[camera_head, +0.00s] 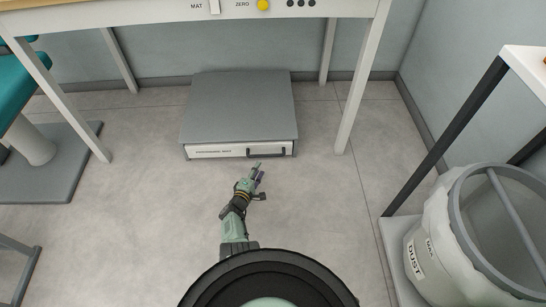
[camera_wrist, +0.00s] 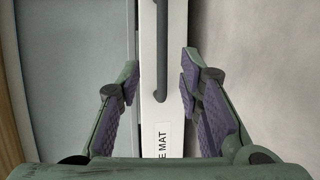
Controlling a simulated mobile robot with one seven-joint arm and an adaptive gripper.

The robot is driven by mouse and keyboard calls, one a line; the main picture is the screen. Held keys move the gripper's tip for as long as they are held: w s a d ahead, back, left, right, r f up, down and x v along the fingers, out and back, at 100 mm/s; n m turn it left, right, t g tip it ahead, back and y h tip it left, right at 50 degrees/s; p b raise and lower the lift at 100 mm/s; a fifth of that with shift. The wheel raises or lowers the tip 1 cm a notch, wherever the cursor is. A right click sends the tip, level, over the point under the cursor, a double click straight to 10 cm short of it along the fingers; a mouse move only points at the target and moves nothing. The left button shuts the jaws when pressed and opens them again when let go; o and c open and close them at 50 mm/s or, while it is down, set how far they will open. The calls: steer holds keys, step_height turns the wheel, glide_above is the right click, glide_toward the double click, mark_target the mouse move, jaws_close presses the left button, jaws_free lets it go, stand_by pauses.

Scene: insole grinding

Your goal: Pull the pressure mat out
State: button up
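The pressure mat (camera_head: 240,103) is a low grey box on the floor under the table. Its white front panel (camera_head: 215,151) bears a "PRESSURE MAT" label and a dark bar handle (camera_head: 266,153) right of centre. The box looks closed. My gripper (camera_head: 258,171) is just in front of the panel, near the left end of the handle. In the wrist view my gripper (camera_wrist: 160,82) is open and empty, with purple-padded fingers on both sides of the white panel (camera_wrist: 149,75). The handle (camera_wrist: 161,45) shows between the fingertips, seemingly apart from them.
Table legs (camera_head: 359,85) stand on both sides of the box, clear of it. A grey dust bin (camera_head: 440,240) and a dark-legged white stand (camera_head: 450,135) are at the right. A teal chair (camera_head: 15,85) on a grey base is at the left. The floor before the box is free.

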mark_target(267, 155)
steer(key=b+x, duration=0.2)
steer(key=x, duration=0.1)
steer(key=b+x, duration=0.6)
steer(key=shift+f, duration=0.35)
steer(key=shift+w+d+r+b, duration=0.1)
steer(key=shift+w+d+b, duration=0.25)
steer(key=shift+w+b, duration=0.4)
steer(key=shift+c, duration=0.3)
jaws_close()
